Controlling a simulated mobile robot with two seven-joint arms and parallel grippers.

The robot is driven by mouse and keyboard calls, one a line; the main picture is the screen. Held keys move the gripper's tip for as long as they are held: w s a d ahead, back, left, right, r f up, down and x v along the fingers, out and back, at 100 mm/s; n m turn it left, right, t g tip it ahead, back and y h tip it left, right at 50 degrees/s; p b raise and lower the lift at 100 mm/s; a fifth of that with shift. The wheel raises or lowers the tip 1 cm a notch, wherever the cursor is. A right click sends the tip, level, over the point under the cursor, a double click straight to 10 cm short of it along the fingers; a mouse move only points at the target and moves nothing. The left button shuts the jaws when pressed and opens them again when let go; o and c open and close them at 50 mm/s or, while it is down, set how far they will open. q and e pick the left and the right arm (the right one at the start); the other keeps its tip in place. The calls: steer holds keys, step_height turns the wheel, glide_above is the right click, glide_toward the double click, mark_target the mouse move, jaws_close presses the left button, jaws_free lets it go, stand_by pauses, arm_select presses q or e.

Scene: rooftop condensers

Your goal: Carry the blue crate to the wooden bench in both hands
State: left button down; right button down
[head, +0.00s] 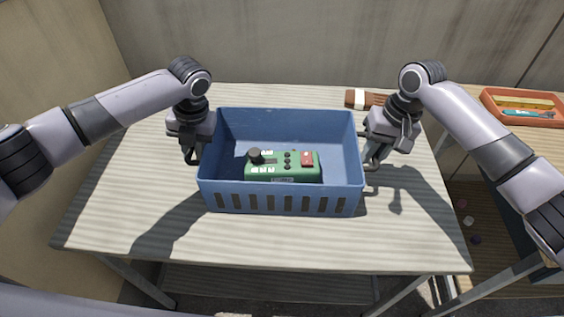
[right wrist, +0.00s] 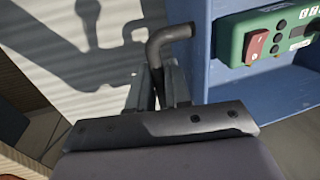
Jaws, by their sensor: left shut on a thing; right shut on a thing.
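The blue crate (head: 285,197) is upright over a pale wood-topped bench (head: 125,190); I cannot tell whether its base touches the top. A green control box (head: 283,168) with a black knob and a red switch lies inside it. My left gripper (head: 193,153) is shut on the crate's left side, the grip itself partly hidden. My right gripper (head: 373,160) is shut at its right side. In the right wrist view its jaws (right wrist: 158,85) close on a dark bent handle (right wrist: 165,38) beside the crate's blue wall (right wrist: 228,65).
A brown cylindrical object (head: 364,98) lies at the bench's back, behind the right gripper. An orange tray (head: 490,108) with tools stands on a second wooden surface (head: 552,143) at the right. Walls stand behind. The bench top is clear left and in front of the crate.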

arm_select(q)
steer(key=shift+w+r, duration=0.1)
steer(key=shift+r, duration=0.2)
arm_select(e)
steer(key=shift+r, duration=0.3)
